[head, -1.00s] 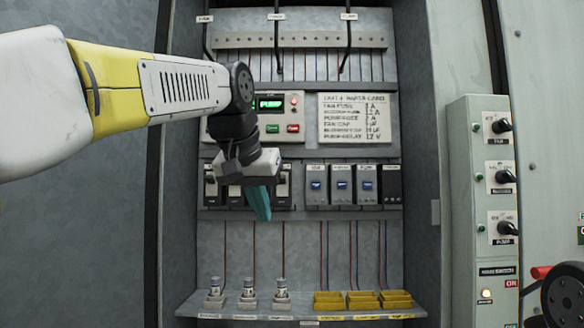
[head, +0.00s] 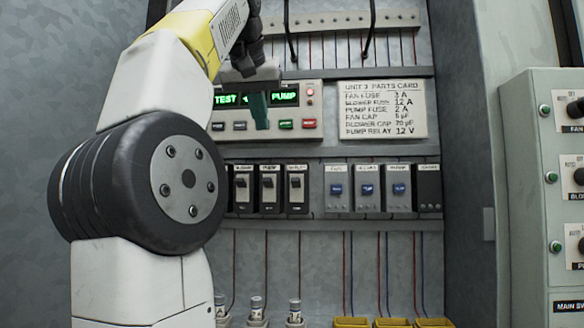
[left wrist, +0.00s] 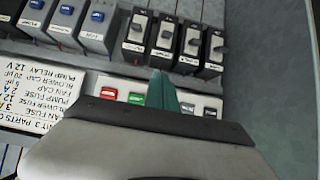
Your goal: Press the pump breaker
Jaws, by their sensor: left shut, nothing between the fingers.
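A row of black breakers with toggles (head: 270,188) is mounted in the cabinet, below the test panel. Three show in the head view; my left arm covers the left end. In the left wrist view, turned upside down, several black breakers (left wrist: 162,42) show beyond the fingers. The fingers (left wrist: 162,92) also show in the left wrist view. My right gripper is out of view.
The test panel (head: 312,112) has a green display reading TEST and PUMP, and coloured buttons. A parts card (head: 382,108) is right of it. Blue-switched modules (head: 367,188) stand right of the breakers. Yellow bins (head: 392,322) are below. A switch box (head: 530,180) is at right.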

